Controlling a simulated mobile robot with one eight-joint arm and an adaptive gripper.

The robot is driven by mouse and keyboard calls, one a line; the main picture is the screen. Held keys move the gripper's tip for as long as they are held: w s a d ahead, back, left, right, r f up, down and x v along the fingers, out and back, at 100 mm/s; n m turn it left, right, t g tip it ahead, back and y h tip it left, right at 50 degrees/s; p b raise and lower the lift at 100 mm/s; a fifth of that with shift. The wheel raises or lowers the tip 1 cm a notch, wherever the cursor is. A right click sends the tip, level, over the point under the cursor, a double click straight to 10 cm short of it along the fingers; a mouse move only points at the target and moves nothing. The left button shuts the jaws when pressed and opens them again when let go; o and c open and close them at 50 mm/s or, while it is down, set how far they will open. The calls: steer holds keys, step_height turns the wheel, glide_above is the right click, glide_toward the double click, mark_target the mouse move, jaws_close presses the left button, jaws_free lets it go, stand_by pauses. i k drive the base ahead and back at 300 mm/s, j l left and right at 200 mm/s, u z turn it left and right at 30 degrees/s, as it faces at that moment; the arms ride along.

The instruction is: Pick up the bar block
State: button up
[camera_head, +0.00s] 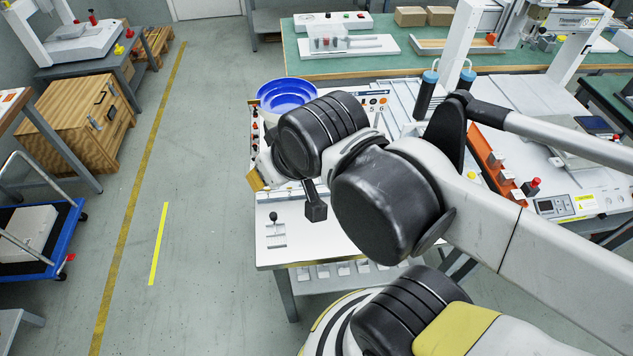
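My arm reaches across the picture from the right, over a white workbench (288,250). Its end, with my gripper (262,172), is over the bench's left edge and mostly hidden behind my dark wrist joint. I cannot see the fingertips. A small tan piece (255,181) shows beside my gripper at the bench edge; I cannot tell whether it is held, or whether it is the bar block. No other bar block can be made out; my arm covers much of the bench.
A small black-knobbed lever (273,222) is on the front left. An orange rail (492,160) lies at right.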

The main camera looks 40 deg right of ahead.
mark_target(276, 235)
steer(key=l+u, duration=0.25)
steer(key=k+l+u, duration=0.15)
steer(key=l+u, duration=0.15)
steer(key=k+l+u, duration=0.1)
steer(key=l+u, duration=0.15)
steer(key=l, duration=0.2)
